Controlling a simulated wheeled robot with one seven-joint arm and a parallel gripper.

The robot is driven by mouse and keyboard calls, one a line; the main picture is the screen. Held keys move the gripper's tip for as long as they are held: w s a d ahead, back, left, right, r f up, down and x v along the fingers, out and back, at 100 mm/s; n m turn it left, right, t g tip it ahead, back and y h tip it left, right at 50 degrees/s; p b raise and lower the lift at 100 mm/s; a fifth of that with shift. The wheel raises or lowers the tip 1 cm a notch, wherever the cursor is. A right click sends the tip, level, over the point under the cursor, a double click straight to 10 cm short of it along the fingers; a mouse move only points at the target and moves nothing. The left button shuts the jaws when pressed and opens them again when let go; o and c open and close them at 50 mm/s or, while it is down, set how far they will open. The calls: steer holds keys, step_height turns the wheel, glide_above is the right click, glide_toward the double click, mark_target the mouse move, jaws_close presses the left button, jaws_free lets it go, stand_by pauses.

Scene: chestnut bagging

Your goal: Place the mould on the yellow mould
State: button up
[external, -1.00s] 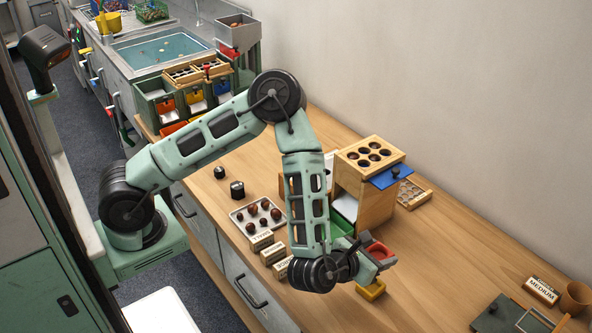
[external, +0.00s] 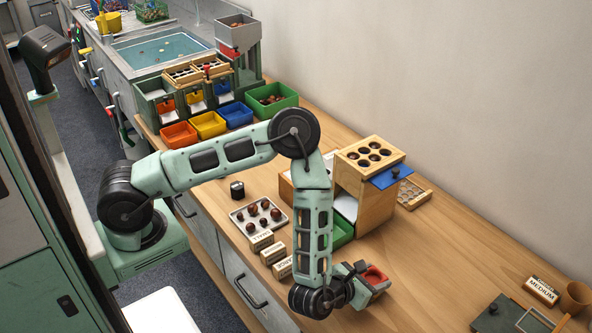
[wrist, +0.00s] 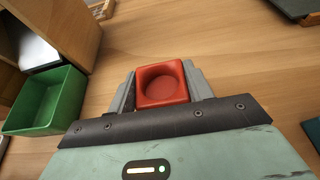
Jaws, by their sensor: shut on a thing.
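The red mould (external: 375,275) is a small square block with a round hollow, held upright with the hollow facing up. My gripper (external: 377,280) is shut on it. In the wrist view the red mould (wrist: 162,80) sits between the two grey fingers of my gripper (wrist: 162,88), one on each side. The yellow mould shows in neither view now; the gripper and red mould cover the place where it stood. I cannot tell whether the red mould touches it.
A green bin (wrist: 45,102) stands left of the gripper in the wrist view, by a wooden box with a holed top (external: 370,153). Stamped blocks (external: 272,253) and a chestnut tray (external: 258,216) lie left of my arm. Bare tabletop (external: 450,245) is on the right.

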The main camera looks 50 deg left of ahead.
steer(key=o, duration=1)
steer(key=shift+f, duration=0.1)
steer(key=shift+r, duration=0.2)
steer(key=v, duration=1.2)
